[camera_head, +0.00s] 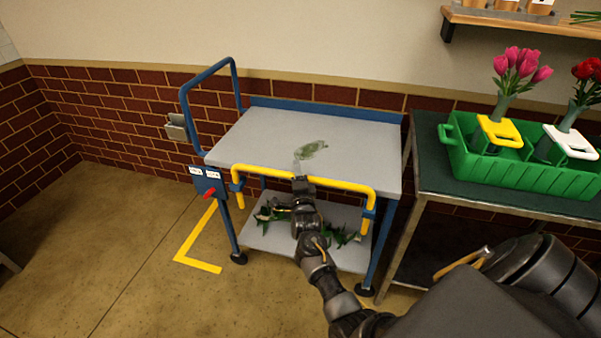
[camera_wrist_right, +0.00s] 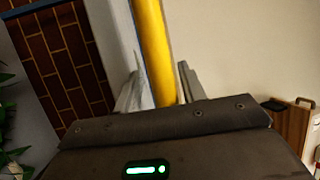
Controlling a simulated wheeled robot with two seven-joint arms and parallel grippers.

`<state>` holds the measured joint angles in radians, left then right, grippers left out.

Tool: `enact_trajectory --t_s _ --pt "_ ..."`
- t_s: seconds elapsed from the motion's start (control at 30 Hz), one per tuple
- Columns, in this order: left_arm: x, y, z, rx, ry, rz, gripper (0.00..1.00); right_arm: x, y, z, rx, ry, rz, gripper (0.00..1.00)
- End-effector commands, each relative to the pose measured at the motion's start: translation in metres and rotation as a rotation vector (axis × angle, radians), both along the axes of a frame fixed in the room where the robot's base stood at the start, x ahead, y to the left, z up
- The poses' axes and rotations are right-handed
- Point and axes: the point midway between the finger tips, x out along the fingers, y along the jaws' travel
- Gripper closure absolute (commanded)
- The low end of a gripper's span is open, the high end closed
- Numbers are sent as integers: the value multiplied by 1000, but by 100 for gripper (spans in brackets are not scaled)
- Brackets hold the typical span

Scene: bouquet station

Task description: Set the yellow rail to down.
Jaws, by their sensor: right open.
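The yellow rail (camera_head: 340,185) runs along the front edge of the blue-framed cart's grey top (camera_head: 240,140). Its bar is level with the top, and its bent ends go down to the cart's front posts. My right gripper (camera_head: 299,170) is at the middle of the rail, coming from the front. In the right wrist view the yellow rail (camera_wrist_right: 154,45) passes between the two open fingers of the right gripper (camera_wrist_right: 160,90). I cannot tell whether a finger touches it. My left gripper is not in view.
A blue panel with a red lever (camera_head: 209,193) and two labels is on the cart's left post. Green stems (camera_head: 340,236) lie on the lower shelf (camera_head: 258,238). A green crate (camera_head: 540,178) with tulips stands on the right table. Floor at the left is clear.

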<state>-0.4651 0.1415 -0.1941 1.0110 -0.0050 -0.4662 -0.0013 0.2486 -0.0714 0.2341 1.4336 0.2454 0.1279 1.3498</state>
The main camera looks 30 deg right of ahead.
Motion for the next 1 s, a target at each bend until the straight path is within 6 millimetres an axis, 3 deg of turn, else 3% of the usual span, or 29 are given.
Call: enact_trajectory --t_s 0.03,0.17,0.6,1.0 --pt "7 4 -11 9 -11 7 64 -2 1 -11 1 3 0 59" --pt "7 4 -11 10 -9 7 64 -14 6 -15 3 4 -1 59" --pt "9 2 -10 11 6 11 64 -85 37 -27 12 -2 1 59" --pt "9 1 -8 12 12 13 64 -97 42 -28 13 -4 0 59"
